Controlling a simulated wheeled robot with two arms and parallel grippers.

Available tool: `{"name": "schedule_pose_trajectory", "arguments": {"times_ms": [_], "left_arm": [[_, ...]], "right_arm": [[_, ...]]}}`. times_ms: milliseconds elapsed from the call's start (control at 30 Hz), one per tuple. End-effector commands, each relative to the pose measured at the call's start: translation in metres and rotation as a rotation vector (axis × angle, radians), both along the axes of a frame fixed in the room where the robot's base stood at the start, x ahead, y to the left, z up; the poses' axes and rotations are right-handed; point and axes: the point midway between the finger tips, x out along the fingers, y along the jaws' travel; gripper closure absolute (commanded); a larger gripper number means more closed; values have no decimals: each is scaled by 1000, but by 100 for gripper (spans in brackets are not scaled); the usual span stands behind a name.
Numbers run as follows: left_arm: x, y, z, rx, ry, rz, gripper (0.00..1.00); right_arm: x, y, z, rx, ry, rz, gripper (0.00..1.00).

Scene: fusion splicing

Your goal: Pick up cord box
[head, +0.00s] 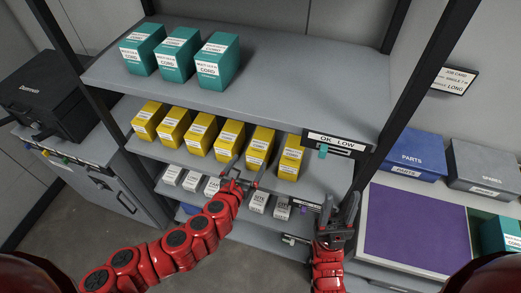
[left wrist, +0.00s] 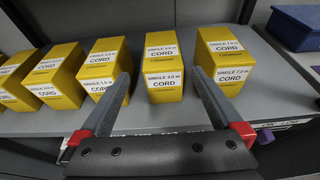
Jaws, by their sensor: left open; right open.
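Several yellow cord boxes stand in a row on the middle shelf, the rightmost being this yellow box (head: 291,159). It also shows in the left wrist view (left wrist: 224,58), its label reading about "SINGLE 7.0 m CORD". My left gripper (head: 241,176) is open and empty in front of the row. In the left wrist view its fingers (left wrist: 160,82) point at the second box from the right (left wrist: 163,72), apart from it. My right gripper (head: 342,208) is open and empty, pointing up in front of the shelf's right end.
Teal cord boxes (head: 176,56) stand on the top shelf (head: 300,95). White boxes (head: 258,201) stand on the lower shelf. A sign (head: 340,143) reads "OK LOW". A job card (head: 452,81) mentions "SINGLE" and "LONG". A blue parts bin (head: 411,155) and purple mat (head: 415,222) are right.

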Motion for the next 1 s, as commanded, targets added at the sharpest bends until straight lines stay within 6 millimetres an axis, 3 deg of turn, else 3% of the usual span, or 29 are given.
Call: {"name": "schedule_pose_trajectory", "arguments": {"times_ms": [300, 633, 1000], "left_arm": [[48, -16, -15, -2, 1, -1, 0], [67, -24, -20, -7, 0, -4, 0], [103, -35, -22, -8, -1, 2, 0]], "right_arm": [[0, 0, -7, 0, 0, 0, 50], [0, 0, -5, 0, 0, 0, 50], [0, 0, 14, 0, 0, 0, 50]]}}
